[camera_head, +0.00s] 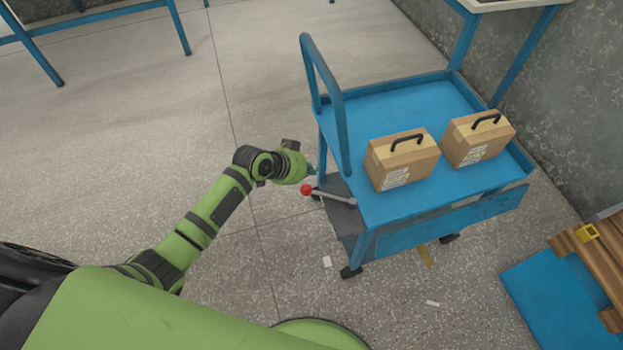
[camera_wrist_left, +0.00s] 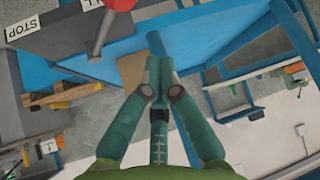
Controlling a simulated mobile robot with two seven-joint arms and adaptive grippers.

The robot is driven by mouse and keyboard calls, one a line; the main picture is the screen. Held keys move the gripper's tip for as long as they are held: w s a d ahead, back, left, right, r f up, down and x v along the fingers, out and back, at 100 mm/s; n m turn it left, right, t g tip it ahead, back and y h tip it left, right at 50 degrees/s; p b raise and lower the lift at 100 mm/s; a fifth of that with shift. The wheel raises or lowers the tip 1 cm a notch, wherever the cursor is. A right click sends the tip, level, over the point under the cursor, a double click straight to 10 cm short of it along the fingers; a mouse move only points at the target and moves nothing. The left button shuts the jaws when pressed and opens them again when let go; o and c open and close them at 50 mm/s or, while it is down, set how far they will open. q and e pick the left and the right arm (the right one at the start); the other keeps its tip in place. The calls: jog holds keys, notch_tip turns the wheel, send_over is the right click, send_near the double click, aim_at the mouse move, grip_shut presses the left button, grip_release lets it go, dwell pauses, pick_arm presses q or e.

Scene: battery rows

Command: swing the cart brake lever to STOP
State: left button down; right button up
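The blue cart (camera_head: 400,108) stands right of centre in the head view. Its brake lever is a grey rod (camera_head: 333,197) with a red ball knob (camera_head: 306,190), sticking out at the cart's near left corner. In the left wrist view the red knob (camera_wrist_left: 121,4) is cut by the top edge and the rod (camera_wrist_left: 101,32) runs down from it. My right gripper is out of view.
Two cardboard boxes with black handles, one left (camera_head: 402,160) and one right (camera_head: 478,138), sit on the cart's deck. The cart's blue push handle (camera_head: 330,90) rises near my left gripper. A wooden pallet (camera_head: 598,262) is at lower right.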

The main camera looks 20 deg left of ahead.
aim_at(325, 195)
pick_arm(q)
jog(key=f, duration=0.5)
jog(key=shift+w+d+f+p, duration=0.1)
jog(key=shift+w+f+p, duration=0.15)
jog(key=shift+f+p, duration=0.05)
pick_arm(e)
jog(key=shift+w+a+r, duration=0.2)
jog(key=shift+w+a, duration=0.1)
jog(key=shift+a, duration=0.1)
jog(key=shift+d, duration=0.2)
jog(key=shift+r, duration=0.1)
